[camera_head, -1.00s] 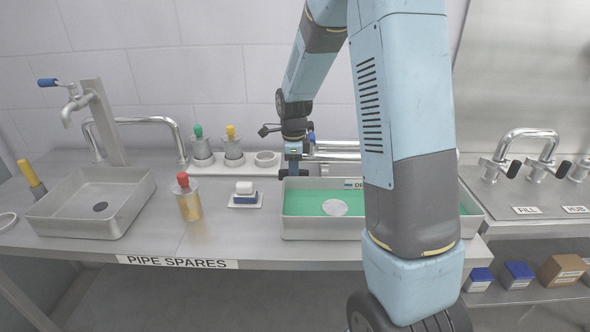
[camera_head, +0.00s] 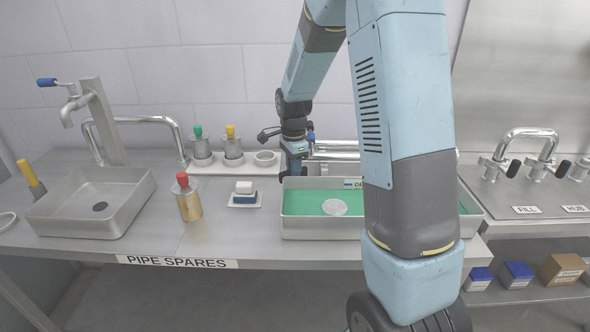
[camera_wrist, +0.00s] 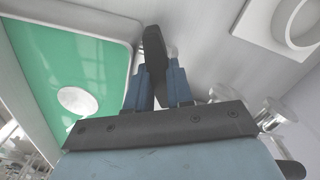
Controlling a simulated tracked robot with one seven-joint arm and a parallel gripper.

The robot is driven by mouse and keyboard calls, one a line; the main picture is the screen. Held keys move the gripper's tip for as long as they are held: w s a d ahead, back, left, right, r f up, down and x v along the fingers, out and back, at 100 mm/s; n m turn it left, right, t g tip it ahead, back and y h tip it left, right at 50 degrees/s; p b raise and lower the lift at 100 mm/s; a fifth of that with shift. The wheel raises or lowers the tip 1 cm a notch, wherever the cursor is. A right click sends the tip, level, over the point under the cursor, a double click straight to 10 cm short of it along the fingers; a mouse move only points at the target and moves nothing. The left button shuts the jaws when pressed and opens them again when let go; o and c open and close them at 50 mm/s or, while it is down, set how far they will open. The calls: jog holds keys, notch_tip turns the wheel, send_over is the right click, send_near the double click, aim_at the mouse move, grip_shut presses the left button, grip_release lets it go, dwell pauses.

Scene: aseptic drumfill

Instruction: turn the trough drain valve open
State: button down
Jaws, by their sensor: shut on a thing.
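The trough (camera_head: 300,232) is a shallow steel basin holding green liquid with a pale round disc in it. It also shows at the left of the wrist view (camera_wrist: 133,28). My gripper (camera_head: 294,172) points down at the trough's back left corner. In the wrist view my gripper's two blue fingers (camera_wrist: 157,74) are closed on a black valve handle (camera_wrist: 153,46), just outside the trough wall. The valve's body is mostly hidden behind the fingers and handle. In the head view the handle is too small and covered to make out.
Green- and yellow-capped bottles stand in a white rack (camera_head: 220,168) left of my gripper. A red-capped bottle (camera_head: 188,200) and a small block on a white tray (camera_head: 245,201) stand in front. Steel pipes (camera_head: 335,155) run behind the trough. An empty sink (camera_head: 60,222) is at left.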

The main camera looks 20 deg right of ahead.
jog(key=n, duration=0.7)
jog(key=shift+a, duration=0.1)
jog(key=shift+s, duration=0.1)
dwell(0.4)
jog(key=c, duration=1.3)
grip_release()
jog(key=shift+r, duration=6.85)
